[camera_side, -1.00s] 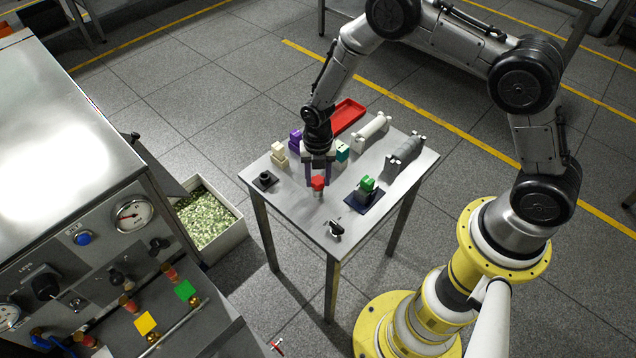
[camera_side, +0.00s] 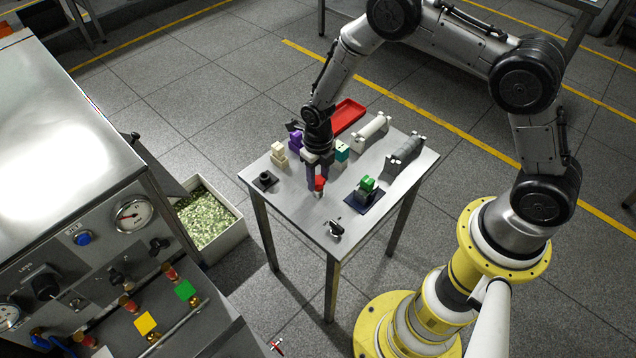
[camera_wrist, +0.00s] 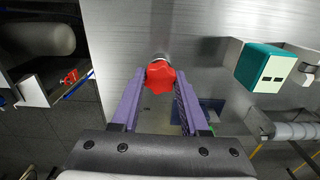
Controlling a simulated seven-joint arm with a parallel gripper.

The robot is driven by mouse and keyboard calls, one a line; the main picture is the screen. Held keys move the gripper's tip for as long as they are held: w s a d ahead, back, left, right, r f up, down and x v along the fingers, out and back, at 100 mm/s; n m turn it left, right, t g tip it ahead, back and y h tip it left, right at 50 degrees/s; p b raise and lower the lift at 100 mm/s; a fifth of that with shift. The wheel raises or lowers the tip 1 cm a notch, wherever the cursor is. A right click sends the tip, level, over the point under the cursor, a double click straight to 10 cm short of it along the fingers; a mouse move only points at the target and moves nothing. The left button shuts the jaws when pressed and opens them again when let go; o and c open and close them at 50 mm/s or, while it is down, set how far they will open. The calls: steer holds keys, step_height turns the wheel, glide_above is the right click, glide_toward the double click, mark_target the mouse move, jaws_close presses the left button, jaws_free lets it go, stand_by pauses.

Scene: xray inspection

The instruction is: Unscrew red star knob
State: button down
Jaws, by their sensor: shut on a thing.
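The red star knob (camera_wrist: 159,77) shows in the wrist view between the tips of my gripper's two purple fingers. In the side view the red knob (camera_side: 320,184) stands on a small light stem on the metal table (camera_side: 300,205). My gripper (camera_side: 317,182) points down over the table and is shut on the knob. One finger hides part of the knob in the side view. The wrist view shows the gripper (camera_wrist: 160,88) fingers on both sides of the knob. The thread under the knob is hidden.
A green block (camera_side: 367,183) on a dark blue pad stands to the right. A teal block (camera_side: 342,150), purple block (camera_side: 296,141) and cream block (camera_side: 278,150) stand behind. A black clamp-like part (camera_side: 336,228) lies near the front corner. A red tray (camera_side: 348,117) is at the back.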

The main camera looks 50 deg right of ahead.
steer(key=shift+f, duration=0.15)
steer(key=shift+c, duration=1.7)
jaws_free()
steer(key=shift+r, duration=0.25)
steer(key=shift+r, duration=0.95)
steer(key=m, duration=0.3)
steer(key=shift+m, duration=0.4)
steer(key=m, duration=0.3)
steer(key=shift+m, duration=0.3)
